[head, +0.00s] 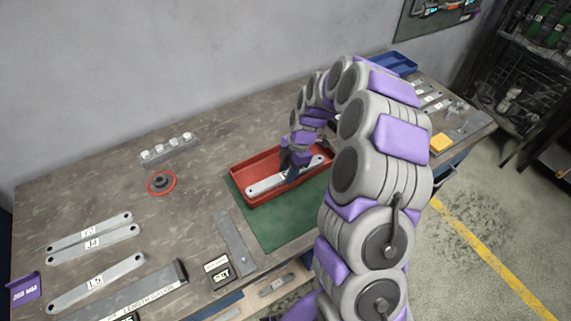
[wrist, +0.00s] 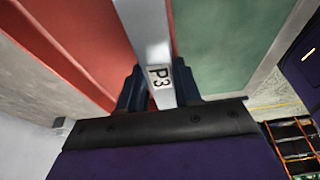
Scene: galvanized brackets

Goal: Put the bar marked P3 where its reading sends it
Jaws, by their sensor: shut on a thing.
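The bar marked P3 (wrist: 160,80) is a flat pale metal strip with a white label, seen between my gripper's dark fingers in the wrist view. My gripper (wrist: 162,92) is shut on it at the label. In the head view the bar (head: 262,187) lies lengthwise within the outline of the red tray (head: 236,188), and my gripper (head: 291,173) is over its middle. I cannot tell whether the bar touches the tray floor. A length gauge (head: 150,288) with a dark display is at the lower left. My arm hides part of the tray's right side.
A green mat (head: 280,235) lies under the tray. Several labelled bars (head: 95,283) lie at left, near a purple sign (head: 25,289). A blue tray (head: 397,63) is at the back right.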

